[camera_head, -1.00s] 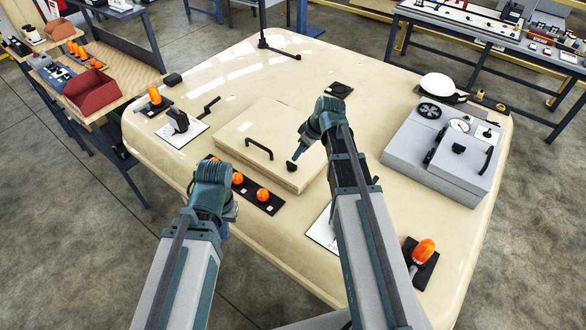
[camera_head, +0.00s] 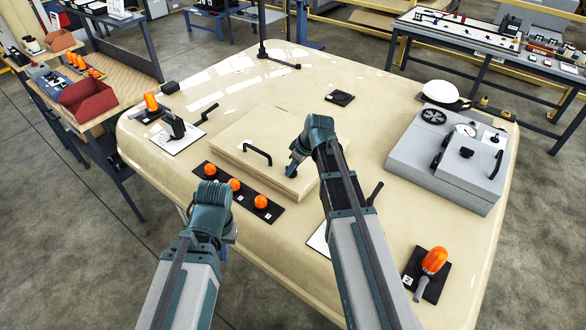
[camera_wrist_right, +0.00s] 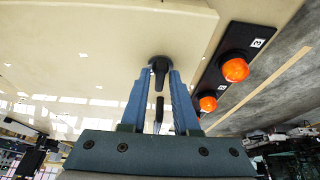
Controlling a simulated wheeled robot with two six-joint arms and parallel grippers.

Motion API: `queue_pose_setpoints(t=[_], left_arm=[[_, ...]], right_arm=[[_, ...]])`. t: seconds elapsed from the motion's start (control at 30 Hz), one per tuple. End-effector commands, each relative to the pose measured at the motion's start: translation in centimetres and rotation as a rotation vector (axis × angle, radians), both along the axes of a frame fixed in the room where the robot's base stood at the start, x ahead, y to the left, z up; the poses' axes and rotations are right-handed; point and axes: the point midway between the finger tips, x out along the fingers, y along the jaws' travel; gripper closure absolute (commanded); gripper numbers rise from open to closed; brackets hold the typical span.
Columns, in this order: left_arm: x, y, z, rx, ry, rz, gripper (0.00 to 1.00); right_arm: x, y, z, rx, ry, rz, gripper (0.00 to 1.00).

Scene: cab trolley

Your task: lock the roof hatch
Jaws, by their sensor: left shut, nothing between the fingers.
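The roof hatch (camera_head: 232,133) is a raised beige square panel lying flat on the cream roof. It has a black bar handle (camera_head: 257,153). A small black latch knob sits near the hatch's corner and shows in the right wrist view (camera_wrist_right: 160,66). My right gripper (camera_head: 292,170) is at that corner and hides the knob in the head view. In the wrist view its two blue fingers stand apart on either side of the knob's lever; contact is unclear. My left gripper (camera_head: 228,237) is shut and empty, low beside the roof's near edge, its fingers mostly hidden.
A black strip with several orange lamps (camera_head: 234,185) runs beside the hatch. A grey box with a gauge (camera_head: 440,165) stands at the right. Another orange lamp (camera_head: 434,261) is at the near right. A lever plate (camera_head: 180,138) is left of the hatch.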

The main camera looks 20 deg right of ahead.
Motion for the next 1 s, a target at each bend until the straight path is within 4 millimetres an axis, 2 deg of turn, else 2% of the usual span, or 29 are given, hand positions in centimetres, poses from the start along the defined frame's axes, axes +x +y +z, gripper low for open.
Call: queue_pose_setpoints(t=[0.03,0.13,0.67,1.0], left_arm=[[0.0,0.0,0.0,0.0,0.0,0.0,1.0],[0.0,0.0,0.0,0.0,0.0,0.0,1.0],[0.0,0.0,-0.01,0.0,0.0,0.0,1.0],[0.0,0.0,-0.01,0.0,0.0,0.0,1.0]], right_arm=[[0.0,0.0,0.0,0.0,0.0,0.0,0.81],[-0.01,-0.01,0.0,0.0,0.0,0.0,0.99],[-0.11,0.04,-0.01,0.0,0.0,-0.043,1.0],[-0.24,0.24,-0.01,-0.001,-0.001,-0.293,1.0]])
